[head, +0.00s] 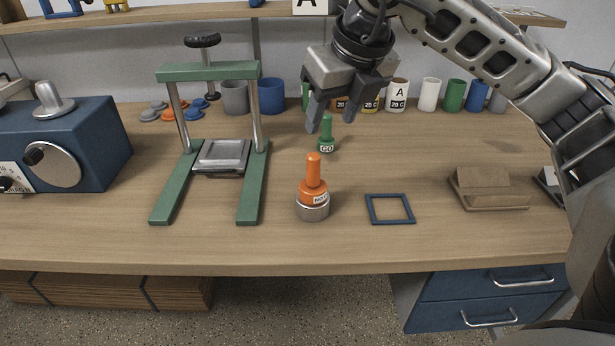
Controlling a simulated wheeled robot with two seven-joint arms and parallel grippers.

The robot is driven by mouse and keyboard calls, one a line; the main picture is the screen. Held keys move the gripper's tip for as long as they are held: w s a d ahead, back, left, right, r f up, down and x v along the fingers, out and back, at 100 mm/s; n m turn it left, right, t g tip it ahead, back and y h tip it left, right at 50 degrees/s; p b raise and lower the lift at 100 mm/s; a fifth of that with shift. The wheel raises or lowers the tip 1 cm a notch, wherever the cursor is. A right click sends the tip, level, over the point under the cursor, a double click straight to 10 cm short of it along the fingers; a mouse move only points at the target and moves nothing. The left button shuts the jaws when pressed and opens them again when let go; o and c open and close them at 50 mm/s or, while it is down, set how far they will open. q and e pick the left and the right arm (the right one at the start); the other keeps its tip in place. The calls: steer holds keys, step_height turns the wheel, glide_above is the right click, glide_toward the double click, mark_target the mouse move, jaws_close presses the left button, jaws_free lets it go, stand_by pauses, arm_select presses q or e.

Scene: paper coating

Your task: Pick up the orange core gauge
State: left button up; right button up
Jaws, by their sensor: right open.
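The orange core gauge (313,183) stands upright on the wooden bench, seated in or on a short silver ring-like base (312,211). A white label shows on its lower right side. A green gauge (326,138) labelled GO stands behind it. My right gripper (331,116) comes in from the upper right and hangs above and behind the orange gauge, close over the green one. Its fingers point down, are open and hold nothing. It is apart from the orange gauge. My left gripper is not in view.
A green press frame (212,72) stands left of the gauge, with a blue machine (78,145) farther left. A dark blue square frame (390,209) lies right of the gauge. A wooden holder (486,189) sits farther right. Several cups line the back. The front bench strip is clear.

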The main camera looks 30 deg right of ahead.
mark_target(312, 165)
steer(key=x, duration=1)
steer(key=shift+w+d+r+p, duration=0.1)
steer(key=shift+d+p, duration=0.1)
steer(key=shift+p, duration=0.1)
steer(key=shift+w+p+x, duration=0.15)
steer(key=shift+p+x, duration=0.2)
steer(key=shift+x, duration=1.05)
steer(key=shift+w+p+x, duration=0.2)
steer(key=shift+p+x, duration=0.1)
steer(key=shift+x, duration=1.1)
steer(key=shift+r, duration=0.2)
jaws_close()
